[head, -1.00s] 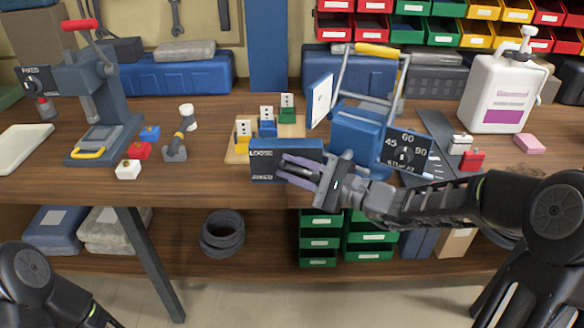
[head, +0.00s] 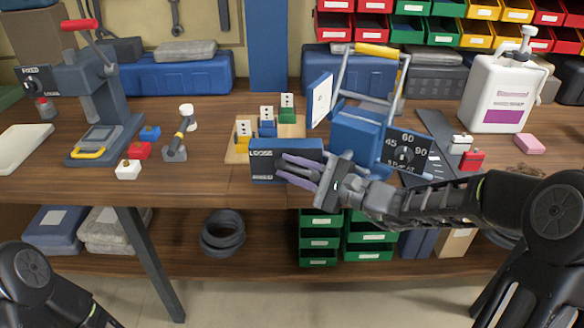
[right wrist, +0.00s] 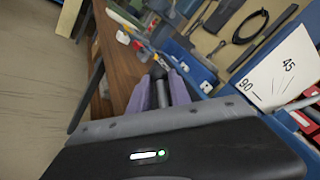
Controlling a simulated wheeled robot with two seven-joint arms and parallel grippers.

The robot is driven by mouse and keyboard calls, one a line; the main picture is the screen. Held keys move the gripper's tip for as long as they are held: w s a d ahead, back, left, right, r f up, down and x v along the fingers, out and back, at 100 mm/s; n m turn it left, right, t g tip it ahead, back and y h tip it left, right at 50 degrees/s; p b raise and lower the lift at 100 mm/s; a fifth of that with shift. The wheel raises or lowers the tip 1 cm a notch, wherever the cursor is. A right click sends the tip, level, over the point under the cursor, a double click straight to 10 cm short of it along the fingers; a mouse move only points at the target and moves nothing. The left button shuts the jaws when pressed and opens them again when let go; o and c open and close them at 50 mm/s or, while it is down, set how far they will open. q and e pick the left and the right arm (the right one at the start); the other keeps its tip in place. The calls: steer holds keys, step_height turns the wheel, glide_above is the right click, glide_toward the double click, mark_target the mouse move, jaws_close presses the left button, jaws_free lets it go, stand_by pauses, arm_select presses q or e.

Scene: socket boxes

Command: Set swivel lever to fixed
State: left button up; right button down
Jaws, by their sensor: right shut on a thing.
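A dark panel (head: 262,165) marked LOOSE on a blue box front stands at the bench's front edge in the head view. Lower lettering on it is too small to read. My right gripper (head: 300,170) reaches across this panel from the right, with its purple fingers pointing left. In the right wrist view its fingers (right wrist: 160,93) are closed around a dark cylindrical lever (right wrist: 160,90). In the head view the fingers largely hide the lever. My left arm shows only at the lower left; its gripper is out of view.
A dial marked 45, 60 and 90 (head: 405,154) stands right of my gripper beside a blue machine (head: 355,135). Behind the panel is a wooden board (head: 292,128) with coloured blocks. A press (head: 95,95) stands at the left.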

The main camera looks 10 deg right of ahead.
step_height(320, 180, down, 5)
steer(key=n+g+h+p, duration=0.2)
steer(key=h+p, duration=0.1)
steer(key=n+g+h+p, duration=0.1)
steer(key=g+h+p, duration=0.1)
steer(key=h+p, duration=0.2)
steer(key=shift+w+a+r+n, duration=0.1)
steer(key=shift+a+r+n, duration=0.1)
steer(key=shift+n, duration=0.2)
stand_by(0.4)
steer(key=c, duration=1.5)
jaws_free()
steer(key=shift+g, duration=0.3)
